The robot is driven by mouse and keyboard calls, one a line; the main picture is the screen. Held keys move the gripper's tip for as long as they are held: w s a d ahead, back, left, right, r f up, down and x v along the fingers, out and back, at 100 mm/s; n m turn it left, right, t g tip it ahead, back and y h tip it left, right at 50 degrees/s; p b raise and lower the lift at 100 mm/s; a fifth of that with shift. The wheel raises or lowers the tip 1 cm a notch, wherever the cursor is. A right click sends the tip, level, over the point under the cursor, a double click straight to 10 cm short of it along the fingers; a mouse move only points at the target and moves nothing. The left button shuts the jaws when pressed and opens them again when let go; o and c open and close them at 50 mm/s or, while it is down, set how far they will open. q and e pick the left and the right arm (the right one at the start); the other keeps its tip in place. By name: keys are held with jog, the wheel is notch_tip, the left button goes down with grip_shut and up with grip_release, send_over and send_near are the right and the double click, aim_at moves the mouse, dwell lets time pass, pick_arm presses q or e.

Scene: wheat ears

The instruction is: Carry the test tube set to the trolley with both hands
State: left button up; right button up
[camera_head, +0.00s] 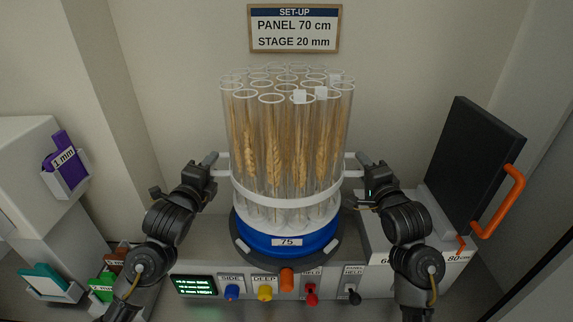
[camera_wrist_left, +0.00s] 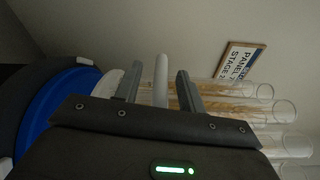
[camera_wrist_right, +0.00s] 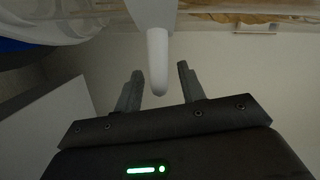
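The test tube set (camera_head: 285,150) is a round bundle of clear tubes holding wheat ears, with a white band and a handle on each side. It stands upright on a round blue stage (camera_head: 260,239) marked 75. My left gripper (camera_head: 212,168) is at the left handle. In the left wrist view that handle (camera_wrist_left: 160,80) lies between the open fingers, with gaps on both sides. My right gripper (camera_head: 362,168) is at the right handle. In the right wrist view the handle's tip (camera_wrist_right: 157,62) reaches between the open fingers without visible contact. I cannot make out a trolley.
A control panel (camera_head: 207,279) with coloured knobs is in front of the stage. A dark panel (camera_head: 465,160) with an orange handle (camera_head: 503,202) stands at the right. Coloured items in white holders, such as the purple one (camera_head: 62,160), are at the left. A sign (camera_head: 294,28) hangs behind.

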pick_arm(q)
jog(key=shift+w+d, duration=0.2)
jog(key=shift+w, duration=0.55)
pick_arm(e)
jog(key=shift+w+a, duration=0.15)
jog(key=shift+w, duration=0.6)
pick_arm(q)
grip_shut()
pick_arm(e)
grip_shut()
pick_arm(q)
jog(key=shift+f, duration=0.15)
pick_arm(e)
jog(key=shift+f, duration=0.15)
